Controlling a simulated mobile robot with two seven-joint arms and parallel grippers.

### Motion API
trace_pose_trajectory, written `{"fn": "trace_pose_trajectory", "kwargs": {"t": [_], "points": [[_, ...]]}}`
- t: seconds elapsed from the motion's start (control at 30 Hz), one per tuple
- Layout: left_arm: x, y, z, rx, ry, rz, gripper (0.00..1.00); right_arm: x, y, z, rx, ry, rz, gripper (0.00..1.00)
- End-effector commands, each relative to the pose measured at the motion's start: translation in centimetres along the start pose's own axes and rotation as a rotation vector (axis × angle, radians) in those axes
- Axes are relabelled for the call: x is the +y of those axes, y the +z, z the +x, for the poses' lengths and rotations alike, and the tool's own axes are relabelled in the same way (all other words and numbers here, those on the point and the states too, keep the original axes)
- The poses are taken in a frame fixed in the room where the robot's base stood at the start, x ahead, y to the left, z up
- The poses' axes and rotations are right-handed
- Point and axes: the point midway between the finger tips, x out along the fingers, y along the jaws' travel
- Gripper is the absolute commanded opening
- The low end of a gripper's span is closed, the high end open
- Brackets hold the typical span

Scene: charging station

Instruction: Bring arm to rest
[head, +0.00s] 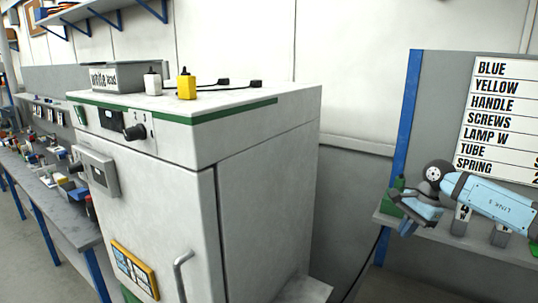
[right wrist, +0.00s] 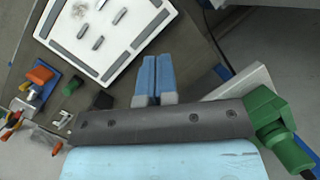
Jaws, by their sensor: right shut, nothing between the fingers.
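My right arm comes in from the right edge of the head view, over the grey bench at the right. Its right gripper (head: 414,212) has light blue fingers and hangs near the blue post. In the right wrist view the two blue fingers (right wrist: 156,72) lie side by side, shut, with nothing between them. Below them the view shows a grey bench surface and a white framed board (right wrist: 158,28) with several small grey pieces. My left arm and gripper are not in view.
A tall white cabinet (head: 267,190) stands in the middle, with a grey bin (head: 118,77), a white block (head: 152,83) and a yellow block (head: 186,86) on top. A cluttered bench (head: 72,222) runs along the left. A word list (head: 503,120) hangs at the right.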

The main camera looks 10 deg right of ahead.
Motion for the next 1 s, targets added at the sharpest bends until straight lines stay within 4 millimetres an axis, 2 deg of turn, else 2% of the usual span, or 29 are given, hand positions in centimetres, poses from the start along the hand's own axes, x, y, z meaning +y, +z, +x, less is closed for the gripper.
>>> {"fn": "trace_pose_trajectory", "kwargs": {"t": [0.03,0.17,0.2,0.3,0.4,0.5,0.6,0.7,0.87,0.97,1.0], "points": [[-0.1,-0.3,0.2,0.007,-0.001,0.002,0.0,-0.2,2.3,3.0,-0.083,-0.01,0.021,0.0],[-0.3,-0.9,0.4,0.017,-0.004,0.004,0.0,-0.4,9.2,9.8,-0.35,-0.047,0.143,0.0],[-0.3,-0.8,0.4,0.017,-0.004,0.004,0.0,-0.2,11.6,11.7,-0.447,-0.052,0.201,0.0],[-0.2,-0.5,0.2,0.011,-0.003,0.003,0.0,0.5,17.1,15.4,-0.69,-0.049,0.374,0.0],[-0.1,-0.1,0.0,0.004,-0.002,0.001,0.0,1.4,21.7,17.9,-0.929,-0.02,0.585,0.0],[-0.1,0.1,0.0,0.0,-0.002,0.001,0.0,2.4,25.1,19.6,-1.157,0.033,0.83,0.0],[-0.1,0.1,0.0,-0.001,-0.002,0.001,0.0,3.5,27.1,21.0,-1.371,0.109,1.107,0.0],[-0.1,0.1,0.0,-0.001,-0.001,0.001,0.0,4.8,27.8,22.2,-1.567,0.204,1.407,0.0],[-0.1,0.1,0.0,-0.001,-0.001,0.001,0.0,7.9,26.6,25.0,-1.835,0.389,1.933,0.0],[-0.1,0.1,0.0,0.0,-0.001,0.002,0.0,10.8,24.9,27.4,-1.97,0.517,2.284,0.0],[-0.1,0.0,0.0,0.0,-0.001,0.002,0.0,12.3,24.2,28.5,1.932,-0.55,-2.327,0.0]]}}
